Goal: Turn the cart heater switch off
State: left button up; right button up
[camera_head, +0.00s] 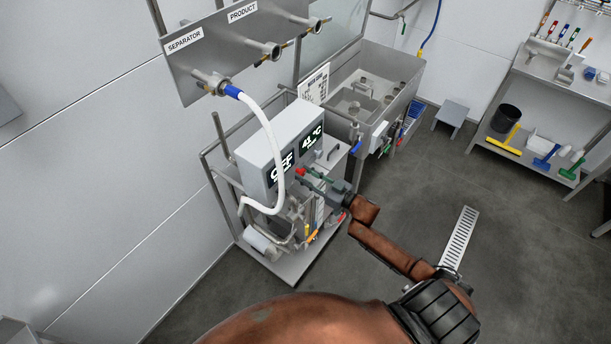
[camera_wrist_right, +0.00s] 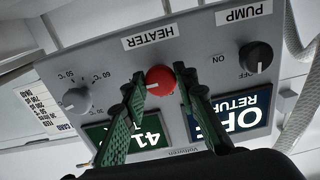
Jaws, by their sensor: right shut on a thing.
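The cart's grey control box (camera_head: 262,150) carries a red heater switch (camera_head: 300,171), a round knob. In the right wrist view the red heater switch (camera_wrist_right: 160,79) sits under the upside-down HEATER label (camera_wrist_right: 150,36). My right gripper (camera_head: 306,174) reaches it from the right, its green-padded fingers (camera_wrist_right: 160,75) shut on either side of the knob. The box's displays read OFF (camera_head: 281,172) and 41 °C (camera_head: 312,140). The fingers partly cover the displays in the wrist view. My left gripper is not in view.
A black pump knob (camera_wrist_right: 256,57) and a grey temperature dial (camera_wrist_right: 77,101) flank the heater switch. A white hose (camera_head: 274,135) loops in front of the box. A steel sink (camera_head: 400,85) stands behind. The floor (camera_head: 400,190) to the right is largely clear.

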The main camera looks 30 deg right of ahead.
jog(key=shift+n, duration=0.3)
jog(key=shift+c, duration=0.3)
jog(key=n, duration=0.4)
jog(key=shift+b, duration=0.35)
jog(key=n+b, duration=0.1)
jog(key=n, duration=0.3)
jog(key=shift+f+n, duration=0.1)
jog(key=shift+n, duration=0.3)
jog(key=n+b, duration=0.2)
jog(key=n, duration=0.2)
jog(key=shift+d+n, duration=0.1)
jog(key=shift+n, duration=0.2)
jog(key=shift+n+b, duration=1)
jog(key=shift+n, duration=1)
jog(key=o, duration=1.2)
jog(key=shift+c, duration=0.2)
